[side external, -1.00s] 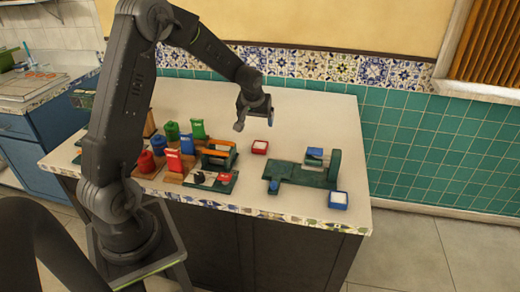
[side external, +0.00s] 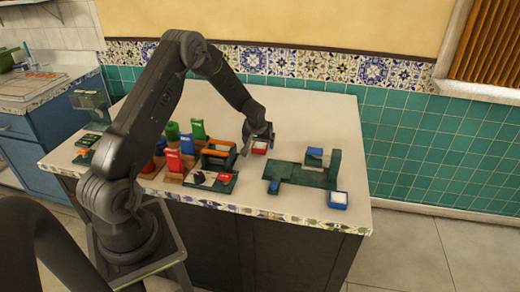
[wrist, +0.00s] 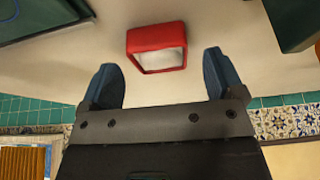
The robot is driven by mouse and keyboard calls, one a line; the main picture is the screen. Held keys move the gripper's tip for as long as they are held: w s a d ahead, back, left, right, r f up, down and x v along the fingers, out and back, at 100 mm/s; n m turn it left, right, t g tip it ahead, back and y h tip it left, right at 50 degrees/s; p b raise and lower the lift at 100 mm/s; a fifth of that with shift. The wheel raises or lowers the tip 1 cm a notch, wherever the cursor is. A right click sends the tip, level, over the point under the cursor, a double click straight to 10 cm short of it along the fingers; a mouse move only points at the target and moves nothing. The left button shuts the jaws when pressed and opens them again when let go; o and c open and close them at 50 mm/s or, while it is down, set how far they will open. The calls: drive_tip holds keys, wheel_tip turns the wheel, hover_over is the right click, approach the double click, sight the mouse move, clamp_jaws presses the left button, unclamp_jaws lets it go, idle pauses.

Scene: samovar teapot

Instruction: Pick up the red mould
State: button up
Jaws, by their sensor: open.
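The red mould (side external: 259,148) is a small square tray with a white inside, on the pale counter near its middle. It also shows in the wrist view (wrist: 157,38), just beyond the fingertips and between their lines. My gripper (side external: 257,143) is low at the mould, and its fingers partly overlap it in the side view. In the wrist view my gripper (wrist: 162,70) is open, with one dark finger to either side and nothing between them. I cannot tell whether a finger touches the mould.
A green fixture (side external: 302,174) stands to the right of the mould, with a blue mould (side external: 338,200) near the front edge. An orange-handled green rack (side external: 218,153) and several coloured canisters stand to the left. The counter (side external: 310,113) is clear behind.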

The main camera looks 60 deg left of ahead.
drive_tip(key=shift+x, duration=0.85)
drive_tip(key=shift+c, duration=0.3)
drive_tip(key=shift+r, duration=0.1)
drive_tip(key=c, duration=0.9)
drive_tip(key=shift+c, duration=0.2)
